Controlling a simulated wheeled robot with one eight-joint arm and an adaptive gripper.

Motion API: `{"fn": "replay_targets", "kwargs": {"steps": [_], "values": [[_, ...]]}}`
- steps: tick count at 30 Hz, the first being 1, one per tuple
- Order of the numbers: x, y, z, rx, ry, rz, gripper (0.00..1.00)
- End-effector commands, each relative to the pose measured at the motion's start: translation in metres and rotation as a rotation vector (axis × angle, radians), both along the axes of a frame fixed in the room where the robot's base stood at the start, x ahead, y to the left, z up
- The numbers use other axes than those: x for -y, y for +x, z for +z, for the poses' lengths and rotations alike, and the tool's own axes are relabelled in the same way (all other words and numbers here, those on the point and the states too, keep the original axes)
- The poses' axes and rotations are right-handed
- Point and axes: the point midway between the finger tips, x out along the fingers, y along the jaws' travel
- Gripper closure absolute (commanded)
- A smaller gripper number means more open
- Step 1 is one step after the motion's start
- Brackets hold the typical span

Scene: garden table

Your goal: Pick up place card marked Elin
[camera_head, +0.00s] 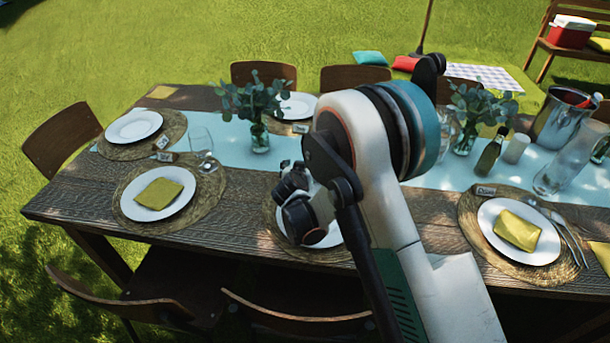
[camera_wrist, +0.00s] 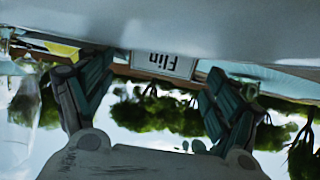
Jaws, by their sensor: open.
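The place card marked Elin (camera_wrist: 163,64) shows in the wrist view, where the picture is upside down. My gripper (camera_wrist: 160,72) is open, with one finger to each side of the card in the picture. I cannot tell how far the card lies from the fingertips, and no grip on it shows. In the head view my gripper (camera_head: 291,181) is low over the middle near-side setting. The plate (camera_head: 325,238) there is partly covered by my arm, and the Elin card cannot be made out.
A yellow-napkin plate (camera_head: 135,205) is at left, another (camera_head: 487,228) at right. Other place cards (camera_head: 163,156) (camera_head: 485,190) stand on the mats. A glass (camera_head: 200,142), leafy vases (camera_head: 259,136), a bottle (camera_head: 489,157) and an ice bucket (camera_head: 556,122) stand along the pale runner (camera_head: 325,150).

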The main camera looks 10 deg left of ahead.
Motion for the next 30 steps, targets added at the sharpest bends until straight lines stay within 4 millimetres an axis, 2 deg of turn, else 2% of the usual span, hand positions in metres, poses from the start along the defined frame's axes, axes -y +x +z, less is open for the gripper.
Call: {"fn": "replay_targets", "kwargs": {"steps": [3, 9, 15, 26, 30], "values": [[-0.0006, 0.0079, -0.0047, 0.0, 0.001, 0.0, 0.17], [-0.0007, 0.0079, -0.0033, 0.0, 0.0, 0.001, 0.2], [-0.0007, 0.0077, -0.0033, 0.0, 0.0, 0.001, 0.61], [-0.0006, 0.0076, -0.0027, 0.0, 0.0, 0.001, 0.62], [-0.0006, 0.0076, 0.0035, 0.0, 0.0, 0.001, 0.62]]}}
